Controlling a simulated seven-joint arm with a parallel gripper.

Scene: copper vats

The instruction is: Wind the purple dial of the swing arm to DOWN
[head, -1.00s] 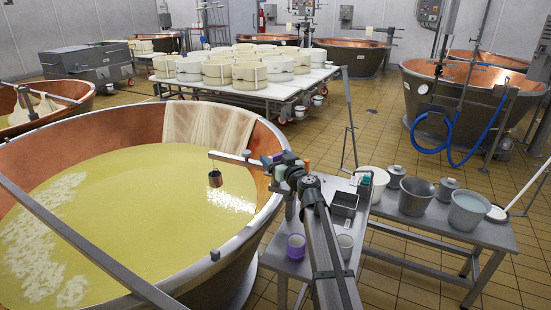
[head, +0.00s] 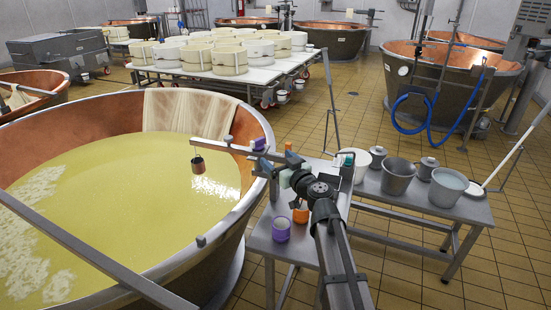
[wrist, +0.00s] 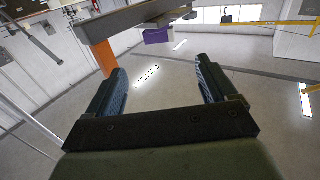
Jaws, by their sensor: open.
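The swing arm (head: 222,146) is a grey bar reaching over the vat, with a dark cup (head: 198,165) hanging near its left end. Its purple dial (head: 258,143) sits on top of the bar, with an orange post (head: 288,146) to its right. The wrist view looks inverted: the purple dial (wrist: 158,36) and orange post (wrist: 104,58) hang from the bar (wrist: 135,18). My gripper (head: 266,161) is beside the bar, close to the dial. Its open, empty fingers (wrist: 160,80) point toward the bar, with the dial beyond the fingertips. Dial markings are not readable.
The large copper vat (head: 262,190) with yellow liquid lies left. A grey bench (head: 262,243) below my gripper carries a purple cup (head: 281,229) and an orange cup (head: 300,214). A side table (head: 430,205) with buckets stands right.

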